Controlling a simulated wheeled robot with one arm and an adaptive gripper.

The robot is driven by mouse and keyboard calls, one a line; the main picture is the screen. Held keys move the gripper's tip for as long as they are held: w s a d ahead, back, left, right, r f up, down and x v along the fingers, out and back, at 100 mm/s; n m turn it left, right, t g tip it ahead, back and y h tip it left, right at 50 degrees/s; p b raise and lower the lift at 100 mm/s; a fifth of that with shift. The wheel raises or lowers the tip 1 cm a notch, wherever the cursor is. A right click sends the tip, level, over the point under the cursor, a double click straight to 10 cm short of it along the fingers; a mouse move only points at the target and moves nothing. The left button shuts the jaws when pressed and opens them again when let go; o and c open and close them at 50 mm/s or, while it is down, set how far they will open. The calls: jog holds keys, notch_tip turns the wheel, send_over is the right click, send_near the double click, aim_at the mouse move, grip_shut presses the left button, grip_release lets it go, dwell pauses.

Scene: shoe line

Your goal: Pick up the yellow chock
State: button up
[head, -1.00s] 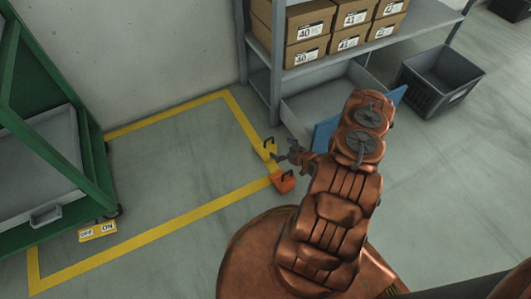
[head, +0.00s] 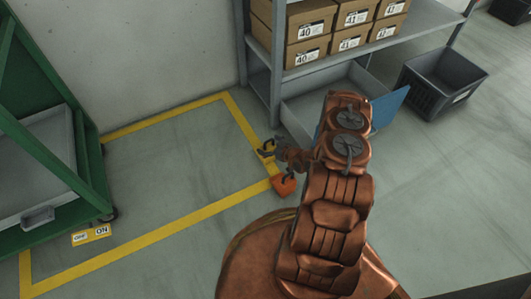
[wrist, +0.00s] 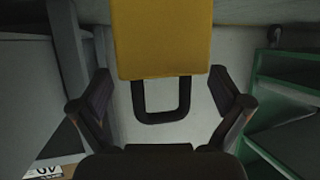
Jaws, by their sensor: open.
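The yellow chock (head: 264,156) stands on the floor at the corner of the yellow floor line, beside the shelf's foot. In the wrist view the chock (wrist: 160,38) fills the top middle, with its dark loop handle (wrist: 160,117) pointing toward my gripper. My gripper (wrist: 160,84) is open, with one finger on each side of the handle and a visible gap on both sides. In the head view my gripper (head: 276,151) is right at the chock and partly hides it.
An orange chock (head: 284,186) with a dark handle stands just in front of the yellow one. A grey shelf (head: 270,88) with shoe boxes rises behind. A green cart (head: 60,236) is at left, a dark crate (head: 440,82) at right.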

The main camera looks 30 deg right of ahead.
jog(key=c, duration=1.8)
